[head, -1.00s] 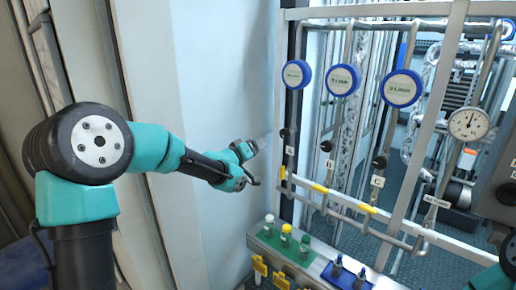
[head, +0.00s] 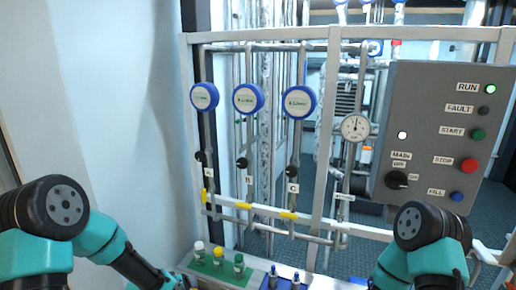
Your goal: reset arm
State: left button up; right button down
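My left arm (head: 125,262) comes in at the lower left and slopes down to the bottom edge, where its teal wrist is cut off. Its gripper fingers are below the frame. My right arm (head: 425,245) shows at the lower right. It also runs down out of the frame, and its gripper is hidden from view. Neither arm visibly touches the rack or the control panel.
A pipe rack (head: 325,150) carries blue-rimmed gauges, black valve knobs and a dial gauge (head: 355,127). A grey control panel (head: 440,130) with a lit green RUN lamp stands at the right. Small capped bottles stand on a green mat (head: 208,265) beside blue-capped vials (head: 272,281).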

pick_arm(q)
jog(key=s+d+f+m+g, duration=0.1)
jog(key=s+f+g, duration=0.2)
jog(key=s+f, duration=0.4)
jog(key=s+d+f+g, duration=0.2)
jog(key=s+f, duration=0.6)
jog(key=s, duration=0.8)
jog(key=g, duration=0.2)
jog(key=shift+m+g, duration=0.3)
jog(key=shift+m, duration=0.1)
dwell(1.8)
